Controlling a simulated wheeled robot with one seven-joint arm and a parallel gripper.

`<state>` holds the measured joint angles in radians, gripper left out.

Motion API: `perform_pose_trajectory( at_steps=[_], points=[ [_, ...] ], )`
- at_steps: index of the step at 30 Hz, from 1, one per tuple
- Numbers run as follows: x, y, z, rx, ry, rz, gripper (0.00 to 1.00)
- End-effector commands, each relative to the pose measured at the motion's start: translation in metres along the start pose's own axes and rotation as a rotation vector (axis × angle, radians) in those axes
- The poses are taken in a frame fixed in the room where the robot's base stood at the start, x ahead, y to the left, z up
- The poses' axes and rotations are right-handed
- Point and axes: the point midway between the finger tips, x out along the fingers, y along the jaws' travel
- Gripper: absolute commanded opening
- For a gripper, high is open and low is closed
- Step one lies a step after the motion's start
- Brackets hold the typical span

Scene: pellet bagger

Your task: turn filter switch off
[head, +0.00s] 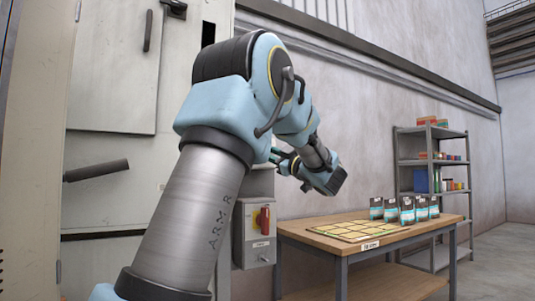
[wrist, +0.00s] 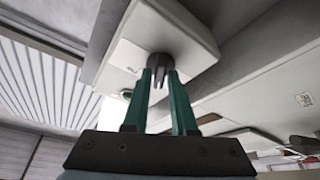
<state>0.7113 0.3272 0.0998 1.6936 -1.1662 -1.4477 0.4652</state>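In the wrist view, my gripper (wrist: 160,78) has its two green fingers apart, with the tips at a dark, ridged knob (wrist: 159,60). The knob sticks out from a pale box (wrist: 190,35). The fingertips overlap the knob's sides in this view; I cannot tell whether they press on it. In the head view, my gripper (head: 283,158) is partly hidden by my arm, and the knob does not show. A red switch handle (head: 264,220) on a yellow plate sits lower, on a grey box (head: 253,248). Its label is too small to read.
A wooden table (head: 325,229) with dark and blue bags (head: 408,212) stands right of the switch box. A shelf unit (head: 433,133) is behind it. A tall pale cabinet (head: 112,70) with dark handles is at left. Floor at far right is clear.

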Motion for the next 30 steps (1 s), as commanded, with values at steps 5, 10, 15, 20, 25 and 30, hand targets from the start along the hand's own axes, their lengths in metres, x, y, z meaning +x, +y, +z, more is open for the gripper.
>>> perform_pose_trajectory(
  at_steps=[5, 10, 15, 20, 25, 30],
  points=[
    [0.0, 0.0, 0.0, 0.001, 0.0, 0.001, 0.46],
    [0.0, 0.0, 0.0, 0.001, 0.0, 0.001, 0.46],
    [-0.006, 0.001, 0.001, 0.001, -0.001, 0.002, 0.46],
    [-0.031, 0.0, 0.002, 0.002, -0.003, 0.005, 0.46],
    [-0.066, 0.0, 0.002, 0.001, -0.003, 0.005, 0.46],
    [-0.093, 0.0, 0.001, 0.001, -0.002, 0.003, 0.46]
  ],
)
